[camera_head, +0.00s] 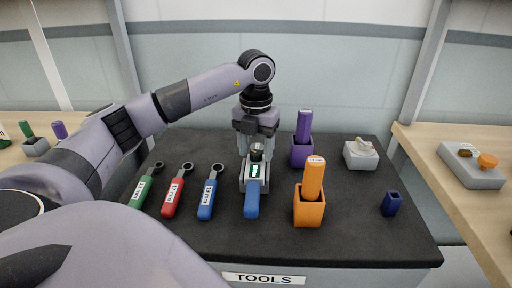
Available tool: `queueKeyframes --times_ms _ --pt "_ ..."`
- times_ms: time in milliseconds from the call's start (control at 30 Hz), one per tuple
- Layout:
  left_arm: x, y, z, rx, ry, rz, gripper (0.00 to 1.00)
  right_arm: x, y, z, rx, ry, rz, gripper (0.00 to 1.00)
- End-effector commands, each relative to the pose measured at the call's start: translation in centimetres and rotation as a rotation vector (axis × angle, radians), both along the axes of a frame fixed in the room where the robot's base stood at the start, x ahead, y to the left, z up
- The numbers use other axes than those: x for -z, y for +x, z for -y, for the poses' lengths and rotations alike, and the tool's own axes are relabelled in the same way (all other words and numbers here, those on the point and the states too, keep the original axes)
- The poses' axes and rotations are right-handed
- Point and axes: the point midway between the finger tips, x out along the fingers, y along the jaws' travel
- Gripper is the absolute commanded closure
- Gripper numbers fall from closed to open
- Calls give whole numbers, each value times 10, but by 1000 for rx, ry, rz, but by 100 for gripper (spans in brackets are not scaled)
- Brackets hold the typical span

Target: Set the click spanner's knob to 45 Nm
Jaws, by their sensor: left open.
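The click spanner (251,204) sits in a grey holder (243,185) near the middle of the dark mat, with its blue handle towards me. A green-edged display (255,171) shows on it, but its figures are too small to read. A dark round knob (257,149) stands at its far end. My left gripper (257,145) points down over the knob, open, its fingers seemingly to either side of it. I cannot tell whether they touch it. My right gripper is not in view.
Green (140,191), red (173,195) and blue (207,198) spanners lie to the left. Orange (310,208) and purple (301,154) holders with upright handles, a pale box (360,157) and a dark blue cup (390,204) stand to the right. Side benches flank the mat.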

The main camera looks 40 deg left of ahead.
Motion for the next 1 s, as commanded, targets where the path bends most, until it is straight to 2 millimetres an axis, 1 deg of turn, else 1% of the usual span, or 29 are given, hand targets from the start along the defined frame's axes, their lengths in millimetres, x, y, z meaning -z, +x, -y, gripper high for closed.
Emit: queueKeyframes --times_ms 167,267,300,333,367,567,733,867,1000 --pt "0 0 0 0 0 0 43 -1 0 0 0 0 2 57" --pt "0 0 0 0 0 0 72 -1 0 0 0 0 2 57" --pt "0 0 0 0 0 0 86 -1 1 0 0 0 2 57" --pt "0 0 0 0 0 0 95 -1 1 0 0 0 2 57" --pt "0 0 0 0 0 0 100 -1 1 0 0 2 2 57" --pt "0 0 0 7 0 0 100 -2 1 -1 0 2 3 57" --pt "-1 0 0 50 0 0 100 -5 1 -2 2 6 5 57" --pt "-2 0 0 119 0 0 100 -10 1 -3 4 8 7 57" --pt "-2 0 0 226 1 -1 100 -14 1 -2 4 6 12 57"
